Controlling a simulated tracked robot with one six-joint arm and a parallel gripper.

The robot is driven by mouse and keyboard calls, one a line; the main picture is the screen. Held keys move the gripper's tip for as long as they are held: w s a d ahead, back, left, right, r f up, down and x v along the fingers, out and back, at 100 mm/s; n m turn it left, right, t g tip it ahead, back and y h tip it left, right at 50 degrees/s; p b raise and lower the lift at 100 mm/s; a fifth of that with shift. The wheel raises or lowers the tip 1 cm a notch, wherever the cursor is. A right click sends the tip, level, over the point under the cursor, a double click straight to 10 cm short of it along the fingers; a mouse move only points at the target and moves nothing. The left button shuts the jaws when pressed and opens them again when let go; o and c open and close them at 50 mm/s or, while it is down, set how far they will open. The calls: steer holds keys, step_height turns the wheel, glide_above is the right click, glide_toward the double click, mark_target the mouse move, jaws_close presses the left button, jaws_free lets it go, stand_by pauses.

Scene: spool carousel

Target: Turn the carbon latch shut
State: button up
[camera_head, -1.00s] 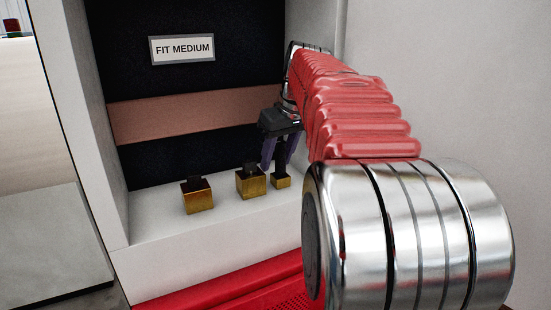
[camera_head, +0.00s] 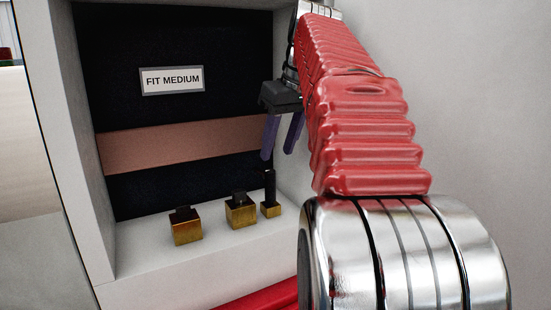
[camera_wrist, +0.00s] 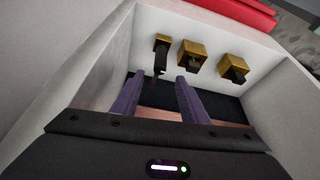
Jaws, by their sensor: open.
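No part that I can clearly identify as the carbon latch shows in either view. My gripper (camera_head: 277,153) is open and empty, with two purple fingers pointing down inside the white alcove. Below it stands the rightmost gold block (camera_head: 271,211), the smallest, with a tall black post (camera_head: 270,184) rising from it. The fingertips are above the post and look apart from it. In the wrist view, this post (camera_wrist: 161,62) shows between the open fingers (camera_wrist: 158,80), beyond their tips.
A middle gold block (camera_head: 240,216) and a left gold block (camera_head: 186,232) with short dark tops stand on the white ledge (camera_head: 140,240). A "FIT MEDIUM" sign (camera_head: 172,80) hangs on the dark back wall above a brown band (camera_head: 180,147). White side walls enclose the alcove.

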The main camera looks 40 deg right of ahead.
steer(key=shift+s+r, duration=0.1)
steer(key=shift+r, duration=0.2)
stand_by(0.4)
steer(key=s+a+f, duration=0.2)
steer(key=a+f, duration=0.3)
steer(key=a, duration=0.3)
steer(key=s+a+f, duration=0.1)
steer(key=a+f, duration=0.5)
steer(key=a, duration=0.2)
steer(key=s+a+f, duration=0.5)
steer(key=a+f, duration=0.1)
steer(key=f, duration=0.2)
steer(key=s+a+f+t, duration=0.1)
steer(key=s+a+f, duration=0.4)
steer(key=f, duration=0.4)
steer(key=shift+s+a+f+n, duration=0.3)
steer(key=shift+s+a+n, duration=0.05)
steer(key=shift+s+n, duration=0.05)
